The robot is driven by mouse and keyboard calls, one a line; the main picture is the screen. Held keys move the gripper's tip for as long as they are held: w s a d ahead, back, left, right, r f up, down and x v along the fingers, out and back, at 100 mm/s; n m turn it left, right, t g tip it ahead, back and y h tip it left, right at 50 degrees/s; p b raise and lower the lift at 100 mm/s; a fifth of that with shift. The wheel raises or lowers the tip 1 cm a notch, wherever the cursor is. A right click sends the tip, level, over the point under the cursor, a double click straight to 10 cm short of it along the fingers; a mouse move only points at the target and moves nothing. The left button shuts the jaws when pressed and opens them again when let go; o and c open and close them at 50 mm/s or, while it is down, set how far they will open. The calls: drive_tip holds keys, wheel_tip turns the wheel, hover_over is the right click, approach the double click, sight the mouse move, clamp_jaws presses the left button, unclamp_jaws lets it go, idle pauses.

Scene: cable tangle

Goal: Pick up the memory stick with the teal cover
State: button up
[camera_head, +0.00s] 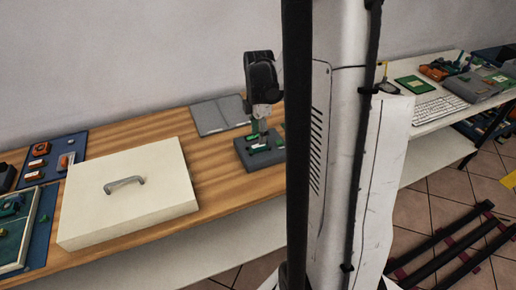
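My gripper (256,136) points down over a dark grey block (246,163) on the wooden bench, left of my column. Small green pieces (259,149) lie on the block directly below and around the fingertips. At this size I cannot tell which piece, if any, is the memory stick with the teal cover. I cannot tell whether the fingers touch a piece or are open or shut. My column hides the right side of the block's surroundings.
A large cream box (150,205) with a grey handle (125,183) stands on the bench to the left. A flat grey panel (213,116) lies behind the block. Blue mats with parts (36,178) are at far left. Bare wood lies between box and block.

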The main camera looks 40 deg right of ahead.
sight(259, 148)
drive_tip(key=shift+w+d+f, duration=0.1)
drive_tip(key=shift+f, duration=2.7)
drive_tip(key=shift+c, duration=0.2)
clamp_jaws()
